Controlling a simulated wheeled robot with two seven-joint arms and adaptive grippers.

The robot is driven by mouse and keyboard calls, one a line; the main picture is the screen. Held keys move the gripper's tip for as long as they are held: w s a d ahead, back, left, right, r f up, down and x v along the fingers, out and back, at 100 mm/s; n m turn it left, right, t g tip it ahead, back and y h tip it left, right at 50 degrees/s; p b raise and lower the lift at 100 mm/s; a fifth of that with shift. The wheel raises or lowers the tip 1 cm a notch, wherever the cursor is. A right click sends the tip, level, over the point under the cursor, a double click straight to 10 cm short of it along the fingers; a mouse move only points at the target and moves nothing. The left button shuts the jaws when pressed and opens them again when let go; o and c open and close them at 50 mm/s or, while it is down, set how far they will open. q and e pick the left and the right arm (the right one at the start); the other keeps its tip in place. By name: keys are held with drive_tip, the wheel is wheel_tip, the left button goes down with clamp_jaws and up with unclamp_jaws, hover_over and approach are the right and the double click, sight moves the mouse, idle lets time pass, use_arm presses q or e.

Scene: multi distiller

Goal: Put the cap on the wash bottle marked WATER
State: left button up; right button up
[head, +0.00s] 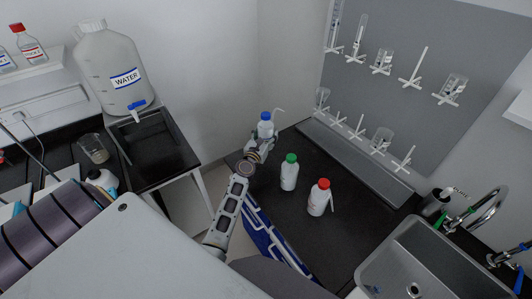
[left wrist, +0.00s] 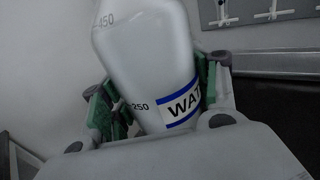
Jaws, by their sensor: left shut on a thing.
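The white wash bottle (head: 265,129) stands upright at the far left corner of the black bench, with a blue cap (head: 265,116) at its top and a pale bent spout (head: 279,111) to its right. In the left wrist view the bottle (left wrist: 150,60) fills the middle, with a blue-bordered label (left wrist: 180,106) reading "WAT" and the rest hidden. Its top is out of that view. My left gripper (head: 262,143) is shut on the bottle's body, with green-padded fingers (left wrist: 160,105) on both sides. I cannot tell whether the bottle touches the bench. My right gripper is not in view.
A green-capped bottle (head: 289,173) and a red-capped bottle (head: 319,198) stand on the bench right of my left arm. A sink (head: 400,262) lies at right, a glassware rack (head: 415,85) behind. A large WATER carboy (head: 112,65) stands at left. Bare bench lies between bottles and rack.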

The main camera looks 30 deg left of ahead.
use_arm(q)
drive_tip(key=shift+f+b, duration=1.3)
drive_tip(key=shift+f, duration=0.9)
drive_tip(key=shift+f+b, duration=1.3)
drive_tip(key=shift+f, duration=0.8)
drive_tip(key=shift+f, duration=0.1)
drive_tip(key=o, duration=0.8)
drive_tip(key=shift+s+d+b, duration=0.1)
drive_tip(key=shift+s+d, duration=0.1)
drive_tip(key=shift+s, duration=0.9)
drive_tip(key=shift+s+d+b, duration=0.1)
drive_tip(key=shift+s+d, duration=0.15)
drive_tip(key=shift+s, duration=0.85)
drive_tip(key=shift+s+d+b, duration=0.1)
drive_tip(key=shift+s+d, duration=0.1)
drive_tip(key=shift+s, duration=0.9)
drive_tip(key=shift+s+d+b, duration=0.15)
drive_tip(key=shift+s+d, duration=0.05)
drive_tip(key=shift+s, duration=0.65)
drive_tip(key=shift+s+d+b, duration=0.15)
drive_tip(key=shift+s+b, duration=0.05)
drive_tip(key=shift+s, duration=0.7)
drive_tip(key=shift+s+d+b, duration=0.15)
drive_tip(key=shift+s+d, duration=0.05)
drive_tip(key=shift+s, duration=0.65)
